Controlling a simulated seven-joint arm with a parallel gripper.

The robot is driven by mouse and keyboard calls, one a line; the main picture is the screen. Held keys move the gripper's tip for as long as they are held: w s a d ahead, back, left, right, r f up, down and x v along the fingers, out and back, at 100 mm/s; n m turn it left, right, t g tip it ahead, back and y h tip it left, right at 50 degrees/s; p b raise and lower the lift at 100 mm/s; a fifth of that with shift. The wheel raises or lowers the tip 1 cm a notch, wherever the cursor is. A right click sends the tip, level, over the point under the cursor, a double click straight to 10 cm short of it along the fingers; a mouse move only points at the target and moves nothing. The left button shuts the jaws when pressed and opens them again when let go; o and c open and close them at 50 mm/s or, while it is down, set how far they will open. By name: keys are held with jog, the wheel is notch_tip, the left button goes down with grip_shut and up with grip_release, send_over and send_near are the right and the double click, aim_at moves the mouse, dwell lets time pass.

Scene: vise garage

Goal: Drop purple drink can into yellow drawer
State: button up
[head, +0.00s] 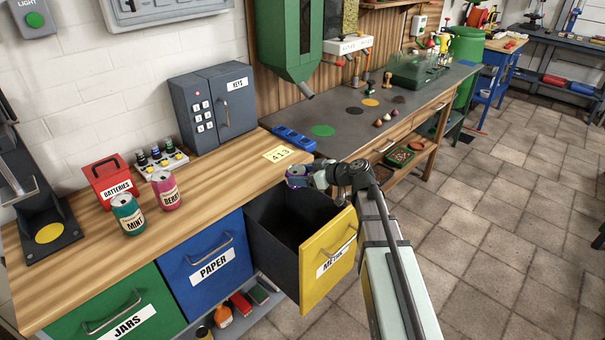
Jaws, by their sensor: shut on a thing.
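The yellow drawer (328,262), with a partly hidden label starting "MET", is pulled open at the right end of the wooden counter. Its dark inside shows, and I see nothing in it. My gripper (306,177) is over the rear part of the open drawer, beside the counter's right end. It is shut on the purple drink can (296,183), which looks tilted on its side and is partly covered by the fingers. The can appears above the drawer's rim, apart from it.
A green MINT can (128,214) and a pink BERRY can (166,190) stand on the counter (215,190). A blue PAPER drawer (207,268) and a green JARS drawer (118,312) are shut. A grey key box (213,108) stands behind. A grey workbench (345,130) lies beyond.

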jog(key=o, duration=1.2)
jog(key=shift+c, duration=0.2)
jog(key=v, duration=1.3)
jog(key=shift+s+d+r, duration=0.15)
jog(key=shift+d+r, duration=0.1)
jog(key=shift+d, duration=0.05)
